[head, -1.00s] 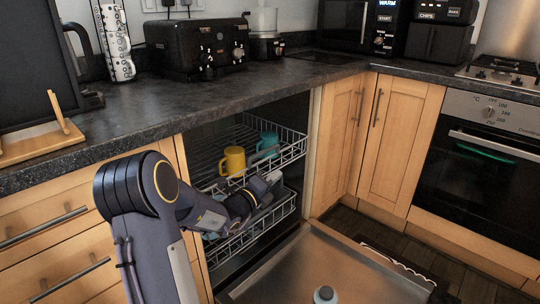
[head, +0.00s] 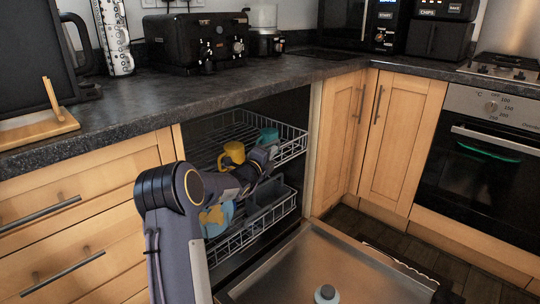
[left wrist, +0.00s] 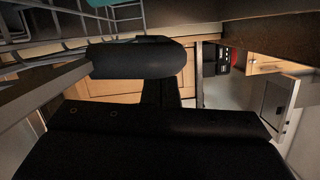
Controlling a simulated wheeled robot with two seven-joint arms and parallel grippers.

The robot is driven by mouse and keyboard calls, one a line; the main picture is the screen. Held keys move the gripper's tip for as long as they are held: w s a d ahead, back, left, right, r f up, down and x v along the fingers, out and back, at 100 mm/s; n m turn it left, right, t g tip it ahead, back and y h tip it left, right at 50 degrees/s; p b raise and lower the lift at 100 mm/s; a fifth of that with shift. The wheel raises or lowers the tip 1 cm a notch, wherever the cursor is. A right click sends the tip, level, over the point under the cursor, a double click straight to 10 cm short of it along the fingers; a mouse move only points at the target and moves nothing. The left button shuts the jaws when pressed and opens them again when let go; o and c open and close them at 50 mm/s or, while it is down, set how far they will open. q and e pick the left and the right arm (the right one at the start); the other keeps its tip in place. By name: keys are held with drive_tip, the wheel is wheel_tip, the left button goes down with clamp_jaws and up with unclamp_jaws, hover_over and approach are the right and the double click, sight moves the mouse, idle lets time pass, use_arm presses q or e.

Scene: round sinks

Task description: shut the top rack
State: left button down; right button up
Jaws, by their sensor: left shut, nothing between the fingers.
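The top rack (head: 293,151) is a wire basket drawn part way out of the open dishwasher below the counter. A yellow mug (head: 233,151) and a teal mug (head: 269,135) stand in it. My left gripper (head: 270,151) is shut and empty at the rack's front side, covering part of its front wires. I cannot tell whether it touches them. In the left wrist view, rack wires (left wrist: 75,44) run close by the dark finger (left wrist: 140,60), with a bit of the teal mug (left wrist: 115,3) above. My right gripper is out of view.
The lower rack (head: 287,208) is also out, holding dishes (head: 216,218) and a grey basket. The dishwasher door (head: 320,270) lies open below. The dark counter (head: 300,70) overhangs the racks. Wooden cabinets (head: 388,130) stand to the right.

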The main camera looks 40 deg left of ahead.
use_arm(q)
drive_tip(key=shift+a+r, duration=0.1)
drive_tip(key=shift+a, duration=0.25)
drive_tip(key=a+p, duration=0.3)
drive_tip(key=a, duration=0.1)
drive_tip(key=shift+w+p, duration=0.25)
drive_tip(key=shift+p, duration=0.05)
